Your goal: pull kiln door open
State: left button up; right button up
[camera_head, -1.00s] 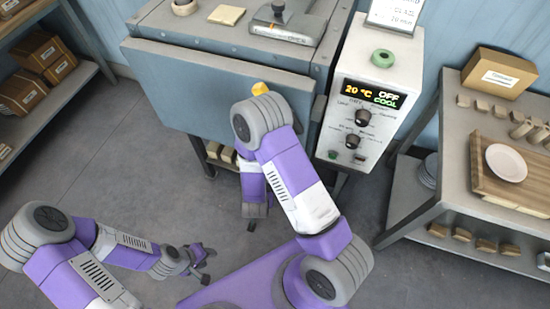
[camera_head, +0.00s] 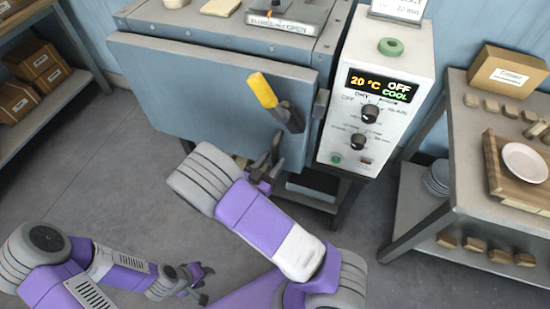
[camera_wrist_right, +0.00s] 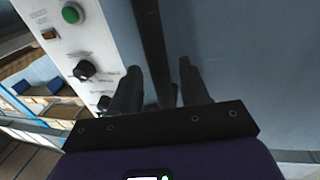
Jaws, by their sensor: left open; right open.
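The kiln door (camera_head: 180,95) is the large blue-grey panel on the front of the kiln. It looks closed or nearly so; I cannot tell if there is a small gap. A handle with a yellow grip (camera_head: 263,90) and a dark base sits tilted on its upper right part. My right gripper (camera_head: 268,165) is open and empty in front of the door's lower right part, below the handle. In the right wrist view its open fingers (camera_wrist_right: 157,85) point at a blue-grey surface and a dark vertical strip; contact is unclear. My left gripper (camera_head: 193,279) is open and empty, low over the floor.
The control box (camera_head: 375,90), showing 20 °C, OFF and COOL, stands right of the door. A table (camera_head: 465,200) with a board and white plate (camera_head: 524,162) is at the right. Shelves with boxes (camera_head: 30,60) are at the left. Floor before the door's left part is clear.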

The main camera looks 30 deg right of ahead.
jog(key=shift+x, duration=1.1)
grip_shut()
